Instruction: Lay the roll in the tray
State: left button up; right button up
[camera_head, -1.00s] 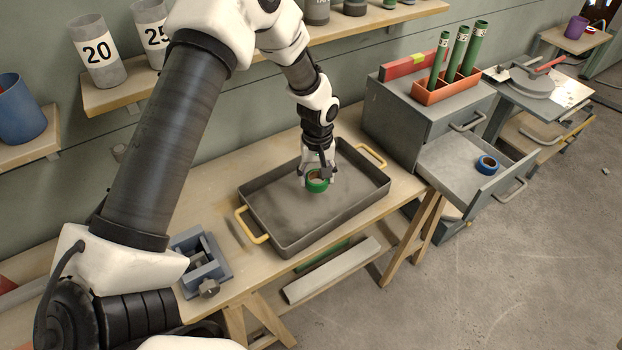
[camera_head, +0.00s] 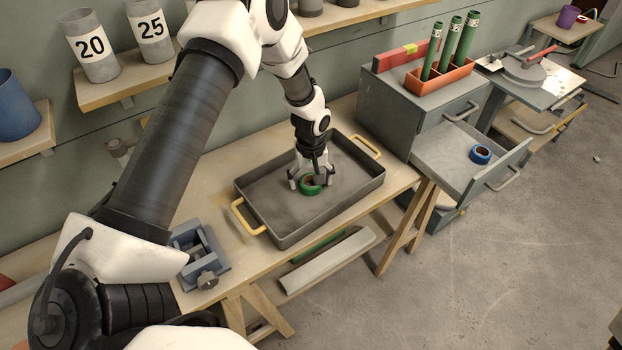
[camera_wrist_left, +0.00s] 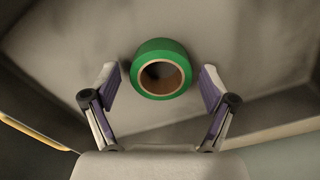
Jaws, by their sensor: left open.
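The roll is a green tape ring (camera_head: 311,187) with a tan core, lying inside the grey tray (camera_head: 284,239). It also shows in the left wrist view (camera_wrist_left: 161,46), on the tray floor (camera_wrist_left: 250,50). My left gripper (camera_head: 310,182) is just above the tray floor at the roll. In the left wrist view its two fingers (camera_wrist_left: 160,88) are spread wide, one on each side of the roll, with gaps between them and it. The tray has yellow handles and stands on the wooden bench. My right gripper is not in view.
A blue-grey vise (camera_head: 200,258) sits on the bench left of the tray. A grey cabinet with an open drawer (camera_head: 450,160) stands at the right, with a blue roll (camera_head: 480,154) in the drawer. Green tubes (camera_head: 448,48) stand in an orange holder on top.

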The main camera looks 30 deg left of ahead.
pick_arm(q)
notch_tip(320, 180, up, 12)
jog(key=b, duration=0.2)
jog(key=shift+r, duration=0.15)
dwell(1.2)
